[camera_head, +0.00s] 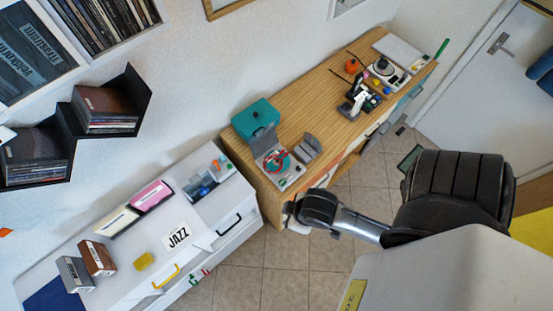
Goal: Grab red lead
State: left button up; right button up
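A thin red lead (274,158) lies in a loose tangle over a teal disc on a small light-grey player with a raised grey lid. The player sits at the near left end of the wooden desk (318,88). My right arm comes in from the right. Its far end (290,214) is just off the desk's front edge, below the player and apart from the lead. The fingers are too small and too turned away to tell open from shut. I see nothing held there. My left gripper is not in view.
A teal box (255,119) stands behind the player, and a grey angled object (308,148) stands beside it. Several small items crowd the desk's far end. A white cabinet (200,210) adjoins at left. Tiled floor (290,265) is open below the desk.

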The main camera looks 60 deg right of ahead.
dwell(0.4)
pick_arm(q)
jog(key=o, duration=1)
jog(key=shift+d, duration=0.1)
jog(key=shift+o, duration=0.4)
